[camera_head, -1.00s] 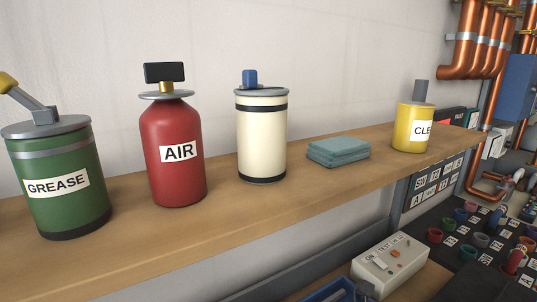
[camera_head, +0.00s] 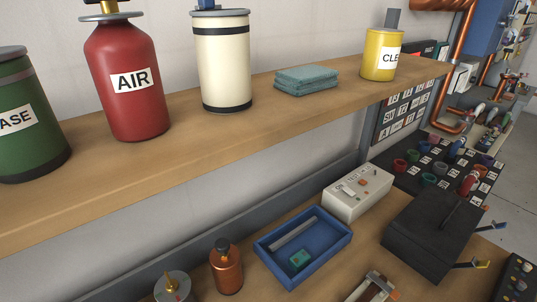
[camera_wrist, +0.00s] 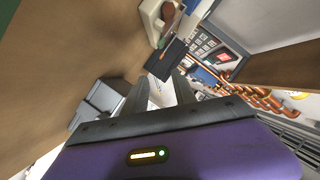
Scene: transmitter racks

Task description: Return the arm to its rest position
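My gripper (camera_wrist: 160,92) shows in the wrist view, with its purple housing along the bottom. Its two dark fingers stand apart, and I see nothing held between them. The arm and gripper do not show in the head view, so the arm's overall pose is hidden there.
In the head view, a wooden shelf (camera_head: 190,152) holds a red AIR bottle (camera_head: 128,100), a cream canister (camera_head: 222,75), teal cloths (camera_head: 306,80) and a yellow can (camera_head: 381,58). Below are a blue tray (camera_head: 278,265), a white test box (camera_head: 357,198) and a black block (camera_head: 432,235).

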